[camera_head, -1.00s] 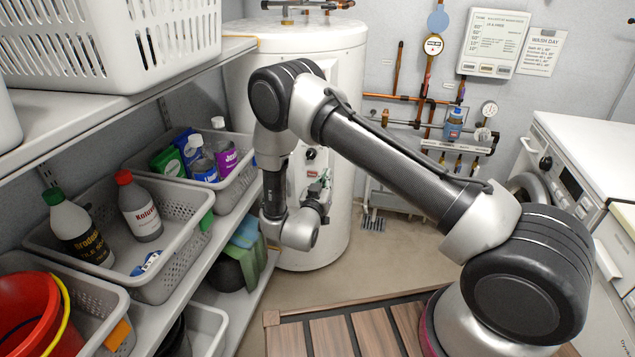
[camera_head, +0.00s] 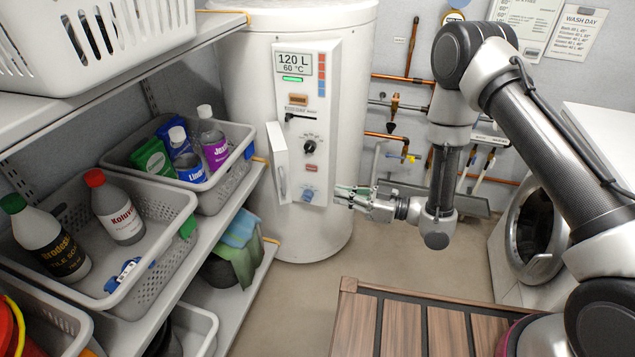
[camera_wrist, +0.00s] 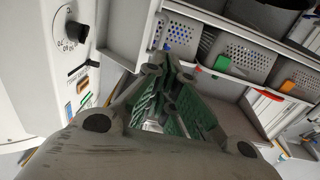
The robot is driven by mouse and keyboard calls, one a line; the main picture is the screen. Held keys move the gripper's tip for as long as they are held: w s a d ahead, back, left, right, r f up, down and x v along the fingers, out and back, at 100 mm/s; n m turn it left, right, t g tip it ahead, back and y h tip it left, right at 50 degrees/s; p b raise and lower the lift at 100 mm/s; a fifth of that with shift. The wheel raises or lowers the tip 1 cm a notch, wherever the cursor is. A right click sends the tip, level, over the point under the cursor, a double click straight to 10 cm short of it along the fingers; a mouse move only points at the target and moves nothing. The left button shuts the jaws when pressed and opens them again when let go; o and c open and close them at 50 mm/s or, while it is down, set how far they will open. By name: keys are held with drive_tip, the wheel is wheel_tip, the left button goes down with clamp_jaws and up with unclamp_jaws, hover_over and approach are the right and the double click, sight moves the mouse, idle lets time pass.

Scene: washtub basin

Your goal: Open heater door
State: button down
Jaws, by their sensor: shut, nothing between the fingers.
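The white water heater (camera_head: 245,95) stands at the back, with a control panel (camera_head: 318,75) on its front. The small white heater door (camera_head: 278,155) sticks out from the panel's left edge, swung open, with a handle on its face. The door also shows in the wrist view (camera_wrist: 128,35), at upper left beyond the fingers. My gripper (camera_head: 345,196) is to the right of the door, near the panel's lower right, apart from the door and empty. In the wrist view its green-padded fingers (camera_wrist: 172,92) are closed together.
Shelves with grey bins of bottles (camera_head: 120,215) line the left side. A washing machine (camera_head: 530,235) stands at right, with pipes (camera_head: 400,135) on the back wall. Wooden slats (camera_head: 400,320) lie in front. The floor (camera_head: 300,285) before the heater is clear.

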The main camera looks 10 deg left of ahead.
approach(280, 167)
drive_tip(key=s+a+f, duration=0.1)
drive_tip(key=a+f, duration=0.2)
drive_tip(key=a, duration=0.2)
drive_tip(key=shift+s+f, duration=0.25)
drive_tip(key=shift+s, duration=0.1)
drive_tip(key=shift+a, duration=0.1)
